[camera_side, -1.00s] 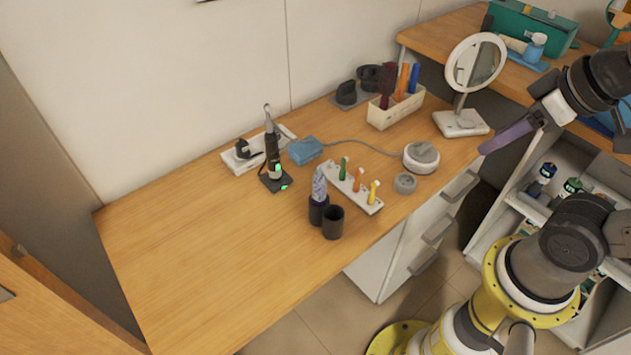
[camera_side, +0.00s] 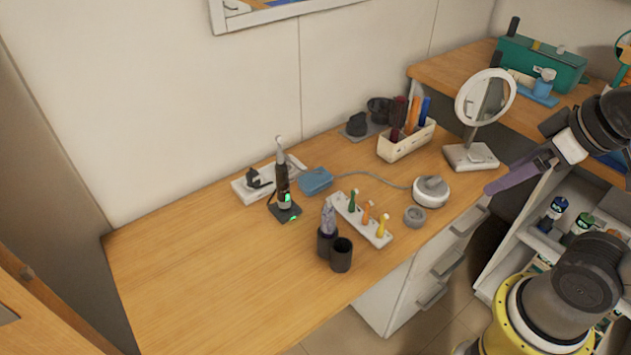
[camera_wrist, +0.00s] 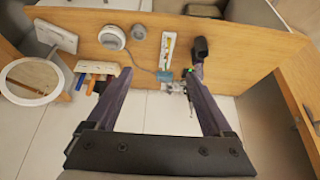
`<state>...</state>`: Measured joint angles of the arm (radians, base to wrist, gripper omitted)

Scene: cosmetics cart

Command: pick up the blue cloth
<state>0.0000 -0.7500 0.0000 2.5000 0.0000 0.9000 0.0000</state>
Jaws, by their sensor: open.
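The blue cloth (camera_side: 316,180) lies as a small folded bundle on the wooden desk, beside the white power strip. It also shows in the wrist view (camera_wrist: 163,76), small and between my fingertips in the picture, with clear distance to it. My gripper (camera_side: 490,189) has purple fingers and hangs at the right side of the desk, in front of the mirror and far to the right of the cloth. In the wrist view my gripper (camera_wrist: 158,78) has its two fingers wide apart and nothing between them.
An electric toothbrush on a charger (camera_side: 284,200) stands just left of the cloth. Dark cups (camera_side: 341,255), a white toothbrush holder (camera_side: 362,219), a round white device (camera_side: 431,191), a cream box (camera_side: 405,142) and a round mirror (camera_side: 485,97) stand around. The desk's left half is clear.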

